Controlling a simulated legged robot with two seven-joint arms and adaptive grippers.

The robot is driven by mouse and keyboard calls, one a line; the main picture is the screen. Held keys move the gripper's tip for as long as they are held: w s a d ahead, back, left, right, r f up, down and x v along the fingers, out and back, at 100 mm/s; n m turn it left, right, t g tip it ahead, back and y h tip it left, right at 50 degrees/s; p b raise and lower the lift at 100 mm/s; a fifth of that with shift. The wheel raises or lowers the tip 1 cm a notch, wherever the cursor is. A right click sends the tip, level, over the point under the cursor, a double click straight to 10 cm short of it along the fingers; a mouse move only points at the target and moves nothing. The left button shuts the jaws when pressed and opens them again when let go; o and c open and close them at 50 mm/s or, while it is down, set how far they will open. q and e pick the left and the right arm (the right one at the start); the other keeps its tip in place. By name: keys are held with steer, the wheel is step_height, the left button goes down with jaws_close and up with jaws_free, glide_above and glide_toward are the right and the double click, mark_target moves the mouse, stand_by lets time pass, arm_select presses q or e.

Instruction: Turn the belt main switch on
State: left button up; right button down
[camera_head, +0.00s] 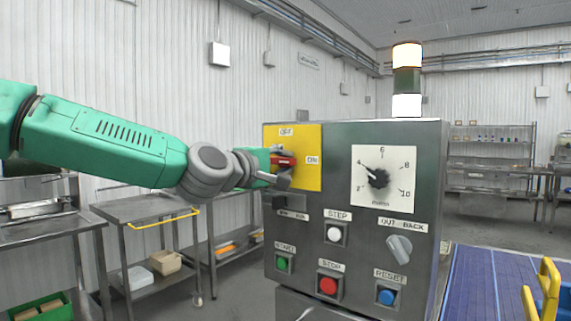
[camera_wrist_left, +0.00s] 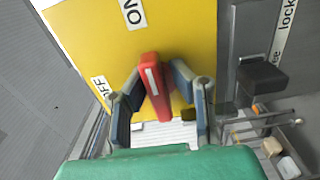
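The belt main switch is a red handle (camera_head: 286,161) on a yellow plate (camera_head: 309,143) at the upper left of the grey control box (camera_head: 343,190). The plate has an OFF label at the top and an ON label at the right. In the head view the handle lies about level, towards ON. In the left wrist view the red handle (camera_wrist_left: 155,88) points up towards the ON label. My left gripper (camera_head: 279,166) is at the handle, its two fingertips (camera_wrist_left: 155,72) closed in on either side of it. My right gripper is not in view.
The box also carries a dial (camera_head: 378,179), a green start button (camera_head: 282,264), a red stop button (camera_head: 328,286) and a blue reset button (camera_head: 387,297). A signal tower (camera_head: 407,80) stands on top. A blue belt (camera_head: 480,280) lies right; steel tables (camera_head: 140,208) stand left.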

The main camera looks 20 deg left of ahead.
arm_select(q)
steer(key=shift+o, duration=0.9)
steer(key=shift+s+f, duration=0.1)
steer(key=shift+f, duration=0.15)
steer(key=shift+a+r, duration=0.2)
steer(key=shift+s+a, duration=0.1)
steer(key=shift+s, duration=0.05)
steer(key=v, duration=1.1)
steer(key=shift+s, duration=0.3)
steer(key=shift+f, duration=0.15)
